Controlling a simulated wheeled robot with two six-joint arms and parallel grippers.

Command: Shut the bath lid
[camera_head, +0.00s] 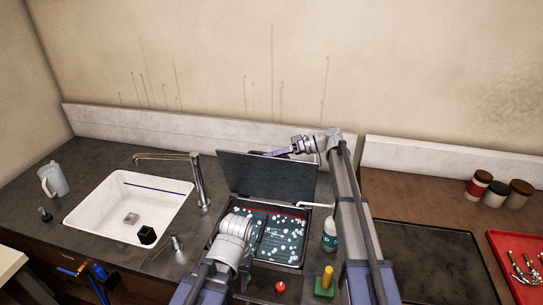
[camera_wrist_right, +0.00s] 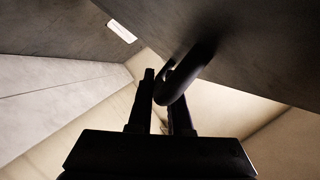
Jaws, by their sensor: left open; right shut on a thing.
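The bath (camera_head: 303,262) is a sunken tank in the counter, with dark liquid and white bubbles. Its grey lid (camera_head: 268,177) stands open, nearly upright at the back of the bath. My right gripper (camera_head: 266,153) is at the lid's top edge. In the right wrist view its fingers (camera_wrist_right: 167,104) are shut on the dark curved lid handle (camera_wrist_right: 182,78), beside the lid's flat face (camera_wrist_right: 250,45). My left gripper (camera_head: 245,278) is low at the front of the bath, open; its fingers are mostly hidden by its wrist.
A white sink (camera_head: 112,205) with a tap (camera_head: 197,180) lies left. A white bottle (camera_head: 330,235) stands right of the bath. A red knob (camera_head: 280,287) and a yellow-handled green block (camera_head: 325,283) are in front. A dark mat (camera_head: 425,255) and red tray (camera_head: 508,245) lie right.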

